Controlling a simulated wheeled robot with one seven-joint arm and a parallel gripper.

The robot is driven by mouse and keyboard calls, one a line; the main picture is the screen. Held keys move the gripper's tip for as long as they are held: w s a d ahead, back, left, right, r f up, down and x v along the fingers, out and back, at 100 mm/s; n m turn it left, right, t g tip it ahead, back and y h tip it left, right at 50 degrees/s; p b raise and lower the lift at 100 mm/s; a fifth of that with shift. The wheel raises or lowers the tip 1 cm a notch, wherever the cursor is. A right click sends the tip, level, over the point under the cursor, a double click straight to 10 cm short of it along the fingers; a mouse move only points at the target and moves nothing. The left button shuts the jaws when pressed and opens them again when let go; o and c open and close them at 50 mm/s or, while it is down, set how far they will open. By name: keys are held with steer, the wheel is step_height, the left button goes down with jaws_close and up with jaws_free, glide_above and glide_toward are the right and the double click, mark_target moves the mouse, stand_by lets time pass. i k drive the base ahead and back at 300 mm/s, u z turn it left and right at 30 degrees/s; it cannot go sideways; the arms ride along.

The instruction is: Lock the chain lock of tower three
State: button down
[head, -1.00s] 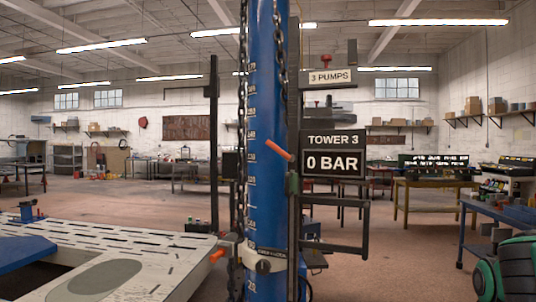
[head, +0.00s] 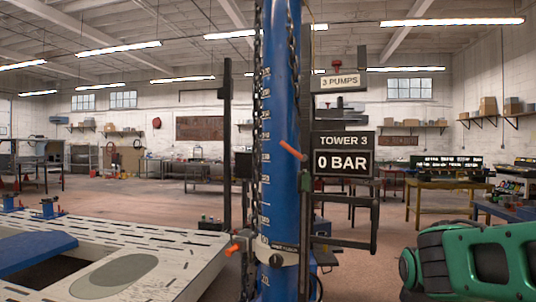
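Tower three is an upright blue column (head: 280,205) with white scale marks, in the middle of the head view. A dark chain (head: 257,115) hangs along its left side, and another short chain length shows at its upper right. An orange handle (head: 290,149) sticks out at mid-height. A pale collar (head: 275,253) wraps the column lower down, with an orange-tipped fitting (head: 235,248) at its left. I cannot tell which fitting is the chain lock, or its state. The sign (head: 343,154) reads "TOWER 3, 0 BAR". My gripper is not in view; only my green and black arm shows at lower right.
A slotted pale bench deck (head: 165,245) with a dark opening and a blue ramp (head: 35,250) fills the lower left. A dark post (head: 227,150) stands left of the tower. A yellow-legged table (head: 450,184) is at right. Open floor lies behind.

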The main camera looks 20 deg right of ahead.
mark_target(303, 157)
steer(key=u, duration=0.05)
steer(key=i, duration=1)
steer(key=z, duration=0.05)
